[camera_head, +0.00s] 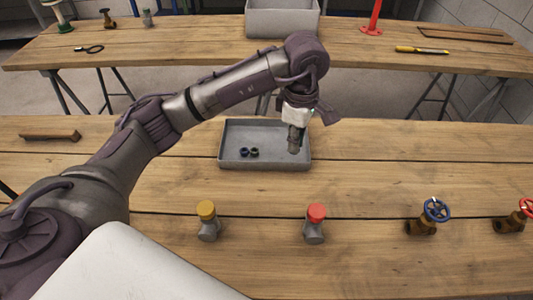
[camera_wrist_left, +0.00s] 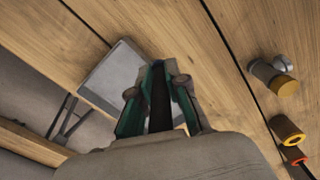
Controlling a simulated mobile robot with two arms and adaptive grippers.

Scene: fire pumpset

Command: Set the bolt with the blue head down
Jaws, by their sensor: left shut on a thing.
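My left gripper (camera_head: 295,140) points down over the right part of a grey tray (camera_head: 226,162) on the near bench. In the left wrist view its two green-lined fingers (camera_wrist_left: 160,98) are shut on a narrow dark thing, which I cannot identify. Two small dark round pieces (camera_head: 249,152) with bluish and greenish tints lie in the tray, left of the gripper. I cannot tell whether either is a bolt. No blue bolt head shows clearly in either view. The tray also shows in the left wrist view (camera_wrist_left: 106,72). My right gripper is not in view.
A yellow-topped fitting (camera_head: 208,222), a red-topped fitting (camera_head: 315,224), a blue-wheeled valve (camera_head: 434,212) and a red-wheeled valve (camera_head: 517,216) stand along the front. A brown wooden piece (camera_head: 50,135) lies at left. Behind is another bench (camera_head: 200,45). Bench right of the tray is clear.

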